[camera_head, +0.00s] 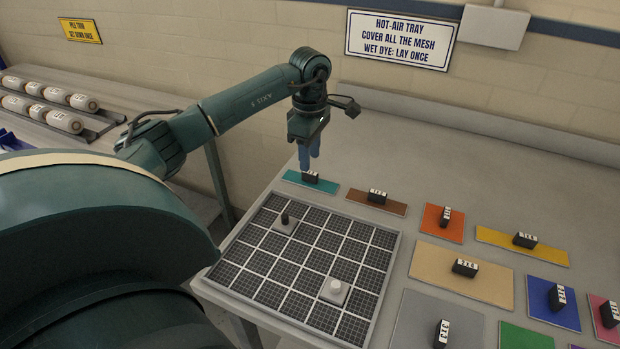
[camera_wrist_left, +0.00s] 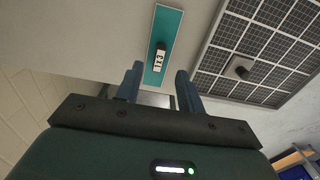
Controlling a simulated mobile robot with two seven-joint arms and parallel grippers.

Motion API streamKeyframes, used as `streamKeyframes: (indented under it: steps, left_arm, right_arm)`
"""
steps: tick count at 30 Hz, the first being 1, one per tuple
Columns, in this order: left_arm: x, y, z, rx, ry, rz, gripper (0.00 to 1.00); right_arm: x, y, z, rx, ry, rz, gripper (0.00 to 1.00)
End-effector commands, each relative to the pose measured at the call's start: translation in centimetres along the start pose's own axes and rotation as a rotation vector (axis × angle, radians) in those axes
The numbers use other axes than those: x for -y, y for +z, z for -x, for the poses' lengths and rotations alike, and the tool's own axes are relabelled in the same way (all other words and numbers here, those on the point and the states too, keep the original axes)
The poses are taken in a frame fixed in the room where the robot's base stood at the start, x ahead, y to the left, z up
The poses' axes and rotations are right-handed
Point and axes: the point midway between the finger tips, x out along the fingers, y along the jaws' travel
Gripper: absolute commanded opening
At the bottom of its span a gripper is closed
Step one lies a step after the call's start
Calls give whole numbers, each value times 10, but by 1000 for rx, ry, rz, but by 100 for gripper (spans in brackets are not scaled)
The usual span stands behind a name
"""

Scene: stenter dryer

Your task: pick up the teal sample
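The teal sample (camera_head: 295,178) is a flat strip lying on the table beyond the mesh tray, with a black block handle (camera_head: 310,177) marked in white on it. My left gripper (camera_head: 309,160) points down just above the teal sample's handle in the head view. In the left wrist view, its two blue fingers (camera_wrist_left: 157,80) are apart with nothing between them. The teal sample (camera_wrist_left: 170,22) and its handle, marked "1x3" (camera_wrist_left: 160,62), show ahead of the fingertips. My right gripper is not in either view.
The mesh tray (camera_head: 391,262) holds two small grey blocks, one with a dark knob and one with a white knob. Brown (camera_head: 358,196), orange (camera_head: 431,222), yellow (camera_head: 492,236) and tan (camera_head: 430,262) samples with black handles lie to the right. The back of the table is clear.

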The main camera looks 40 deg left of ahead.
Motion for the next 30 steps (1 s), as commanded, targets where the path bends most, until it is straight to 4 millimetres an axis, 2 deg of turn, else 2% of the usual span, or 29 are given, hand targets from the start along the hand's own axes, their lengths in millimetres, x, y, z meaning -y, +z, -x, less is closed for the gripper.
streamKeyframes:
  steps: [4, 9, 17, 30]
  left_arm:
    - [0, 0, -23, 0, -6, 0, 38]
    - [0, -1, -42, 0, -2, -1, 38]
    - [-1, -1, -45, 1, 0, -1, 38]
    - [-1, -1, -45, 0, -1, 0, 2]
  right_arm:
    - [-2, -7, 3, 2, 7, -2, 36]
    - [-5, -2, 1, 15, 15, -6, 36]
    - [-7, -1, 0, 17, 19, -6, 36]
    - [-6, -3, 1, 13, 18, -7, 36]
